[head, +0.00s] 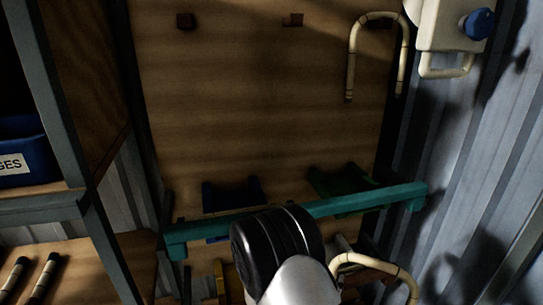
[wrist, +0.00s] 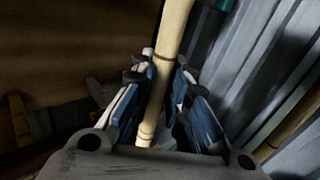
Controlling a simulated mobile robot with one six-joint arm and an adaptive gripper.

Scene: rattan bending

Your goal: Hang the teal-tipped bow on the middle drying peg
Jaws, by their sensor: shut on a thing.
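My gripper (wrist: 164,66) is shut on a pale cane bow (wrist: 172,30) in the wrist view, with the blue-sided fingers on either side of it. The cane runs up out of the picture, and no teal tip can be made out. In the head view my arm hides the gripper; a curved pale bow (head: 376,262) shows to the right of the arm, low in the picture. The middle drying peg (head: 292,19) is a small dark block high on the wooden board, with nothing on it.
Another bow (head: 350,62) hangs at the board's upper right. The left peg (head: 185,21) is bare. A teal bar (head: 375,198) crosses before the wooden board (head: 250,110), with blue and green cradles (head: 340,180) behind it. A white box with a blue knob (head: 477,23) is at upper right.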

